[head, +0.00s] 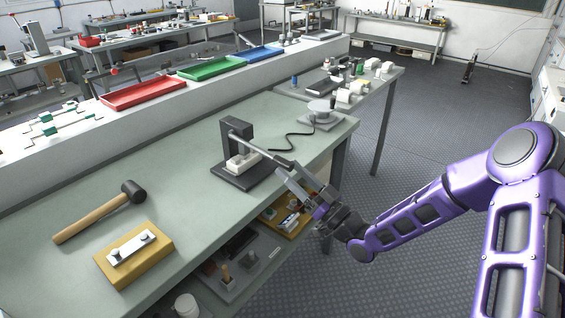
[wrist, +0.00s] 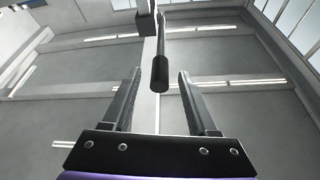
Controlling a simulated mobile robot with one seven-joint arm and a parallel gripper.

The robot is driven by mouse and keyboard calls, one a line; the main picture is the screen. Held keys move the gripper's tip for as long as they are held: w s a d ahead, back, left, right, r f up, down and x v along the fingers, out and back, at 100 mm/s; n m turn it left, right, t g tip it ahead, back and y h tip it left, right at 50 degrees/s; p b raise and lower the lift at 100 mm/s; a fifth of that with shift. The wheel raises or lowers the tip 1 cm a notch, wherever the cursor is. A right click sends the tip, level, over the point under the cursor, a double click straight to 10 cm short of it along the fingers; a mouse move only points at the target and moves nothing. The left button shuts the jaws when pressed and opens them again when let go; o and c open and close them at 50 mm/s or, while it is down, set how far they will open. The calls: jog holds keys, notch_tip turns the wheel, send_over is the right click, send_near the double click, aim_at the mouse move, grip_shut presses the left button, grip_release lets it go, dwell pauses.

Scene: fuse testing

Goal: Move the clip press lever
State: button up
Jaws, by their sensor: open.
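The clip press (head: 241,168) stands on the bench, with a dark base, a dark upright and a small white block on the base. Its lever (head: 258,147) slopes down to the right from the upright to a dark grip at the bench's edge. My gripper (head: 284,174) is open and empty, just beyond the edge at the end of the lever. In the wrist view the lever's dark grip (wrist: 160,74) appears between the two open fingertips, clear of both. My gripper's fingers (wrist: 159,76) point up toward it. I cannot tell how deep the grip sits between them.
A mallet (head: 100,211) and a yellow block with a metal fitting (head: 134,254) lie at the bench's left. A black cable (head: 291,139) and a round grey device (head: 321,113) are behind the press. A lower shelf (head: 232,285) holds parts.

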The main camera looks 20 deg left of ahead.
aim_at(277, 159)
jog(key=shift+x, duration=1.8)
grip_shut()
jog(key=shift+f, duration=0.1)
